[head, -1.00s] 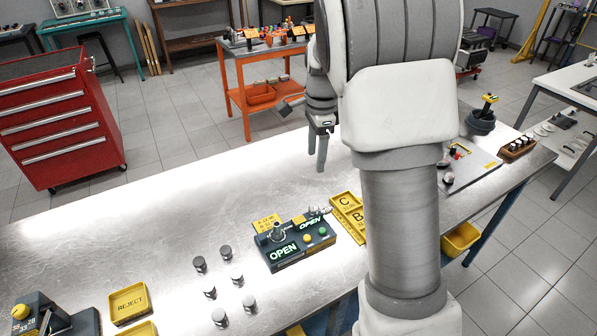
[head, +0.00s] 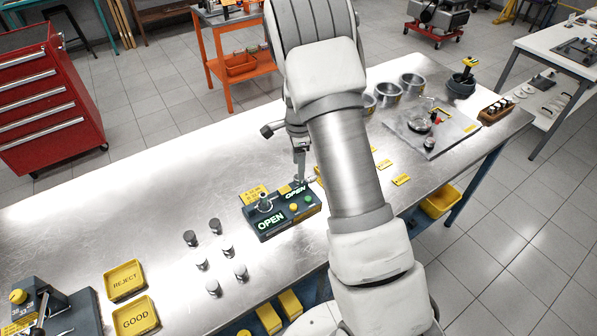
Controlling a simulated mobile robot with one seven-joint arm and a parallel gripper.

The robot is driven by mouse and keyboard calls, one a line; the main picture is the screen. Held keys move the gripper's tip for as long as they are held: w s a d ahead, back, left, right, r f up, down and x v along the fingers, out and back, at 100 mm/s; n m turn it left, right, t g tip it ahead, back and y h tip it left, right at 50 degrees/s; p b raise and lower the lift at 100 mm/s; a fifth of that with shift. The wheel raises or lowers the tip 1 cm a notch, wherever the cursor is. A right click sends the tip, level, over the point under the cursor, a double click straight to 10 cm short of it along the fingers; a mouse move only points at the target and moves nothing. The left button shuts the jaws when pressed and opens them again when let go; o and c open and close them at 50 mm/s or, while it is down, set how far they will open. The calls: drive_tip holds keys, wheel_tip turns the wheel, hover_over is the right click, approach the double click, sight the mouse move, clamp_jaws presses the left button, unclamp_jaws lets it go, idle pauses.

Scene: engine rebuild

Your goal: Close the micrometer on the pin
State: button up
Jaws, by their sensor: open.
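The micrometer (head: 285,212) is a dark block on the steel bench with lit green OPEN signs and yellow and green buttons on its front. A grey upright part (head: 265,204), perhaps the pin in its holder, stands on its left half. A small silver piece sticks out at its back right. My gripper (head: 300,174) is open and points down at the micrometer's back right end. Its fingertips are small here, and I cannot tell whether they touch the silver piece.
Several loose grey pins (head: 216,226) stand left of the micrometer. The yellow REJECT tray (head: 125,281) and GOOD tray (head: 136,318) lie at front left. Metal cups (head: 412,84) and a grey plate (head: 447,137) stand at back right. The bench's back left is clear.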

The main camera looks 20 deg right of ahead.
drive_tip(key=shift+f, duration=2.05)
drive_tip(key=shift+c, duration=0.2)
clamp_jaws()
